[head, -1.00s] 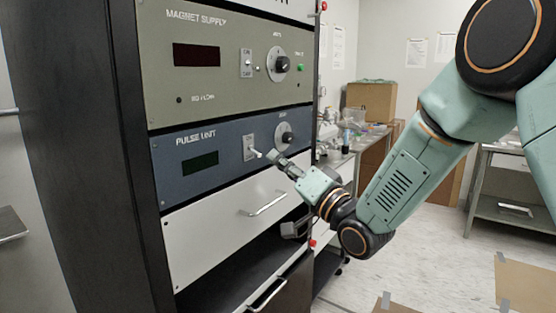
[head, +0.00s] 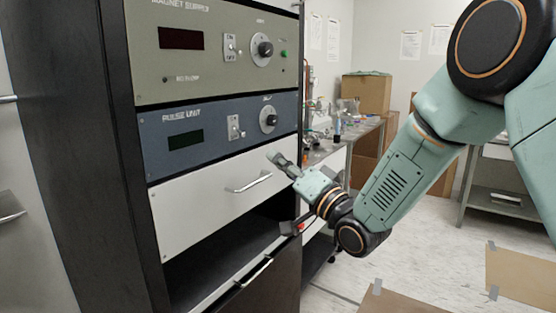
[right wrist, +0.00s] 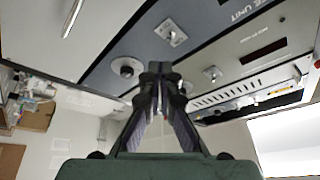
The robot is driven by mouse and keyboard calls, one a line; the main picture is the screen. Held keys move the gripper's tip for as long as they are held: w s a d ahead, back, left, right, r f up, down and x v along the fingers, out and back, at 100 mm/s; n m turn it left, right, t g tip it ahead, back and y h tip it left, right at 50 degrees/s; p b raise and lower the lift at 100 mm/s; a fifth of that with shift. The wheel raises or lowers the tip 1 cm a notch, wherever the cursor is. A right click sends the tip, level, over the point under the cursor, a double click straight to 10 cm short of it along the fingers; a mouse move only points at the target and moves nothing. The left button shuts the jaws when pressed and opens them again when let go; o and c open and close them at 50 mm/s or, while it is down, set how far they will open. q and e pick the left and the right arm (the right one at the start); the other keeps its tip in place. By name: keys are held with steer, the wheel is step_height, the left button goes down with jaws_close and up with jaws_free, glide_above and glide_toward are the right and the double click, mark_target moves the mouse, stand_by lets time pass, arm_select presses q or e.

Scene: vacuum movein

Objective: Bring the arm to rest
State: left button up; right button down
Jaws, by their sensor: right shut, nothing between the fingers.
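My right gripper (head: 282,162) is shut and empty. In the head view it is in front of the rack's right side, by the right end of the white drawer (head: 215,195) and below the blue pulse unit panel (head: 215,132). In the right wrist view the fingers (right wrist: 160,75) are together, with the pulse unit's switch (right wrist: 171,33) and round knob (right wrist: 127,68) beyond them. The pulse unit's switch also shows in the head view (head: 235,127). My left gripper is not in view.
The green-grey magnet supply panel (head: 200,80) is above the pulse unit. The white drawer has a metal handle (head: 250,183). An open dark shelf lies below it. A bench (head: 335,152) and a cardboard box (head: 366,95) stand behind. Cardboard sheets (head: 520,272) lie on the floor at right.

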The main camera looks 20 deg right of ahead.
steer(key=s+d+f+n+g+h, duration=0.15)
steer(key=s+f+g+h, duration=0.35)
steer(key=f, duration=0.9)
steer(key=s+d+f+n+g+h, duration=0.15)
steer(key=s+f+g, duration=0.35)
steer(key=f, duration=1)
steer(key=s+f+g, duration=0.3)
steer(key=s+f, duration=0.3)
steer(key=s, duration=0.5)
steer(key=s+f+n+g+h, duration=0.1)
steer(key=s+f+g, duration=0.2)
steer(key=s, duration=0.9)
steer(key=s+f+g+h, duration=0.1)
steer(key=s+f+g, duration=0.2)
steer(key=s+f, duration=0.5)
steer(key=s, duration=0.3)
steer(key=shift+s+d+f+g, duration=0.15)
steer(key=shift+s+f+g, duration=0.25)
